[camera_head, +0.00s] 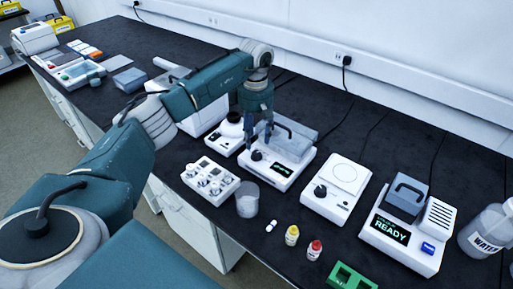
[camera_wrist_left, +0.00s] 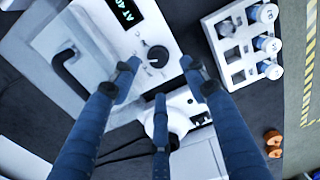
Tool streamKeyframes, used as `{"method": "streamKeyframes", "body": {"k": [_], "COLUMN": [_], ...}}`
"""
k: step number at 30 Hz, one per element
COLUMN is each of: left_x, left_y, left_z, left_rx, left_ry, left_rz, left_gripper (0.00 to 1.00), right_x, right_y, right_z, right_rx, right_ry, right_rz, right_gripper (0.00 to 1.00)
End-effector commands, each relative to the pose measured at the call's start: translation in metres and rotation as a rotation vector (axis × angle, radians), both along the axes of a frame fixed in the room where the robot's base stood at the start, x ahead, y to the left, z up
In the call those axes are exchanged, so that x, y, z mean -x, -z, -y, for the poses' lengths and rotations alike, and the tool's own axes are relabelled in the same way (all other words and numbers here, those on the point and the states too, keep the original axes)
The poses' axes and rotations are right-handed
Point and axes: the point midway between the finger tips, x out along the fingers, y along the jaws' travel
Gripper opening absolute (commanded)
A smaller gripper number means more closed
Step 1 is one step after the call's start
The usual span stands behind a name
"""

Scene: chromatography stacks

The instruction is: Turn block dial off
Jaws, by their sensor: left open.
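The white block heater (camera_head: 291,184) stands on the dark bench in the middle of the head view, with a green-lit display and a handled grey lid. Its black block dial (camera_head: 257,155) is on the front face, left of the display. My left gripper (camera_head: 259,138) points down just above the dial, open and empty. In the left wrist view, the dial (camera_wrist_left: 157,56) lies between the spread blue fingers (camera_wrist_left: 160,75) and is uncovered. I cannot tell whether any finger touches it. The display (camera_wrist_left: 125,10) is partly cut off there. My right gripper is not in view.
A white tray of several capped vials (camera_head: 210,181) and a clear beaker (camera_head: 247,200) stand in front. Another white device with a dial (camera_head: 229,133) is close on the left. A flat-topped plate device (camera_head: 336,187) and a unit reading READY (camera_head: 391,229) stand to the right.

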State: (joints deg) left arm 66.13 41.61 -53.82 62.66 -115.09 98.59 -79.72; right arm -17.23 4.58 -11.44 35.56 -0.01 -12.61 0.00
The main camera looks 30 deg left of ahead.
Motion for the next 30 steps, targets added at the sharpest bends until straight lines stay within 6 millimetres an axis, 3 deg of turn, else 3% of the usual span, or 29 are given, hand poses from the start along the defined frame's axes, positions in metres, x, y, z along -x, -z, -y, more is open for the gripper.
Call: {"method": "streamKeyframes", "body": {"k": [3, 9, 22, 29, 30], "left_x": [0.001, 0.0, 0.0, 0.0, 0.0], "left_y": [0.024, 0.052, 0.065, 0.064, 0.064], "left_z": [0.002, 0.002, 0.002, 0.001, 0.001], "left_rx": [0.003, 0.003, 0.003, 0.002, 0.002], "left_ry": [-0.001, 0.0, 0.0, 0.0, 0.0], "left_rz": [-0.005, -0.002, 0.001, 0.001, 0.001], "left_gripper": [0.45, 0.45, 0.45, 0.01, 0.0], "right_x": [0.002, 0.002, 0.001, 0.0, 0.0], "right_y": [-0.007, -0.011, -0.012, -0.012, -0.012], "right_z": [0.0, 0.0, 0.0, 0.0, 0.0], "right_rx": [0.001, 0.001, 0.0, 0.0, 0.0], "right_ry": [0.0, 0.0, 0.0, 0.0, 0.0], "right_rz": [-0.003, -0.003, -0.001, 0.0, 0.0], "right_gripper": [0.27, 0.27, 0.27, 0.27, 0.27]}}
